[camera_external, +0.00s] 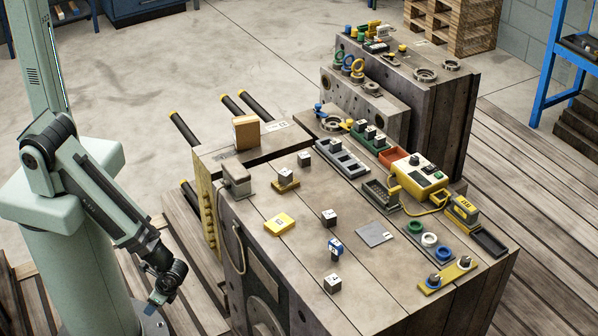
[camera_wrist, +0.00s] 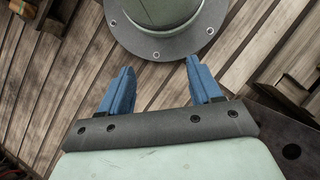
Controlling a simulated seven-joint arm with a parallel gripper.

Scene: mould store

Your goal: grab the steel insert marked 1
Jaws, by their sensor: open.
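Several small steel inserts with white marked faces stand on the top of the big steel mould block: one near the front edge (camera_external: 332,284), one at the middle (camera_external: 328,217), one farther back (camera_external: 304,158), and one with blue on it (camera_external: 335,247). More similar cubes (camera_external: 370,132) sit in a row by the grey and green trays. The marks are too small to tell surely which is 1. My gripper (camera_external: 158,298) hangs low left of the block, well away from the inserts. In the wrist view its blue fingers (camera_wrist: 160,72) are apart and empty.
Black rods (camera_external: 184,131) stick out at the back left. Bare patches lie between the inserts.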

